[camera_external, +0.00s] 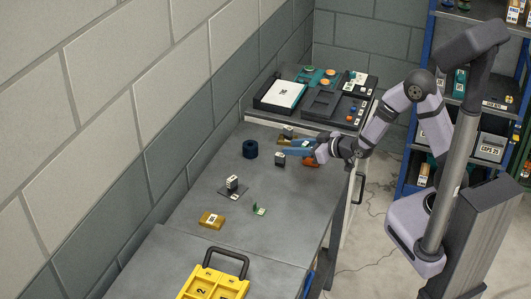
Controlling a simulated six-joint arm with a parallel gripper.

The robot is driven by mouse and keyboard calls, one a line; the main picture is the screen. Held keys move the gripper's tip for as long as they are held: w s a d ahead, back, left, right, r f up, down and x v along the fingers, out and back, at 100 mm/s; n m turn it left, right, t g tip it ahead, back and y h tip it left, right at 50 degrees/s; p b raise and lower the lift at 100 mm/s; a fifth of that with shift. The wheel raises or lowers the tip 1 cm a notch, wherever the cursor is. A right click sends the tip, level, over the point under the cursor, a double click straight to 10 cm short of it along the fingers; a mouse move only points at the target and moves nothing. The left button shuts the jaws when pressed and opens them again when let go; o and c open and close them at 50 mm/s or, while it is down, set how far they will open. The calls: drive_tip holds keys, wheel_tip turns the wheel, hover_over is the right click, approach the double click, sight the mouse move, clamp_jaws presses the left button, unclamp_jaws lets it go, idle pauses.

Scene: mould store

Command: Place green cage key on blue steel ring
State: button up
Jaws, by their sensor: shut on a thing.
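The blue steel ring (250,149) is dark blue and round, lying on the grey bench near the wall side. A small green piece with a pale mark (259,209) stands on the bench nearer the camera, apart from the gripper. I cannot tell whether this piece or the held thing is the green cage key.
A black labelled block (280,160) is close below the fingers, with an orange-brown piece (311,162) to their right. Another labelled block (232,182) stands on a dark plate. A yellow-brown block (211,220) and yellow case (213,284) are nearer. Dark trays (321,103) fill the far end.

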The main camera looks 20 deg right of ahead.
drive_tip(key=shift+r, duration=0.45)
drive_tip(key=shift+a, duration=0.1)
